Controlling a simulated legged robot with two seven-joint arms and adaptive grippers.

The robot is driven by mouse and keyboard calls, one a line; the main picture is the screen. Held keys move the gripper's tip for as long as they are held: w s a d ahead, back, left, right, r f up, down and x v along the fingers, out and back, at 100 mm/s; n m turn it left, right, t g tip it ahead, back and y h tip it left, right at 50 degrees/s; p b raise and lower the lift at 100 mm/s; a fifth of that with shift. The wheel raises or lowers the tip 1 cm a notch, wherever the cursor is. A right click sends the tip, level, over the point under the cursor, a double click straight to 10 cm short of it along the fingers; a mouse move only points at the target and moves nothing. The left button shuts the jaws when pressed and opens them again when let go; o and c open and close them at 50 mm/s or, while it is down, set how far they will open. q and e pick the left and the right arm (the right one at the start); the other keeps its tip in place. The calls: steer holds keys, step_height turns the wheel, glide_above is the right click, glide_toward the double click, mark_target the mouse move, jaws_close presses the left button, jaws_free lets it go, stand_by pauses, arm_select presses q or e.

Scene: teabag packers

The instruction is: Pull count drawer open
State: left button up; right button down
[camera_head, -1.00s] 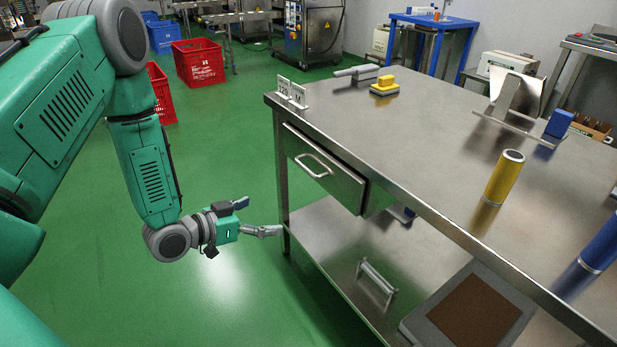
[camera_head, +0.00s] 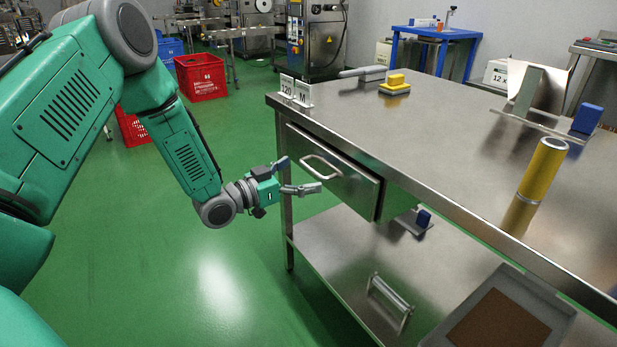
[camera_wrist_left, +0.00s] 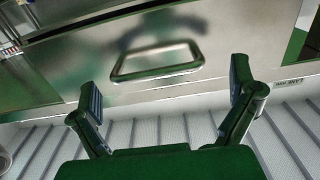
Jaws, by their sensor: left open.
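The count drawer (camera_head: 352,191) is a steel drawer under the left part of the steel table. Its front stands slightly out from the table frame at the right end. Its bar handle (camera_head: 321,167) is on the drawer front. My left gripper (camera_head: 301,177) is open and empty, just in front of and slightly below the handle, not touching it. In the left wrist view the handle (camera_wrist_left: 158,62) lies ahead, between and beyond the two open fingers (camera_wrist_left: 168,92). My right gripper is not in view.
The steel tabletop (camera_head: 440,130) carries signs (camera_head: 295,91), a yellow block (camera_head: 395,84) and a yellow cylinder (camera_head: 543,170). The lower shelf (camera_head: 335,240) holds a roller stand (camera_head: 390,297) and a grey tray (camera_head: 450,335).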

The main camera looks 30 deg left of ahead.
mark_target(314, 170)
arm_select(q)
steer(key=shift+w+d+r, duration=0.25)
steer(key=shift+w+d, duration=0.9)
steer(key=shift+d, duration=0.05)
steer(key=shift+a+f, duration=0.15)
steer(key=shift+a, duration=0.4)
steer(key=c, duration=0.4)
steer(key=shift+a, duration=0.1)
steer(key=c, duration=1.1)
steer(key=shift+o, duration=0.2)
steer(key=shift+d, duration=0.3)
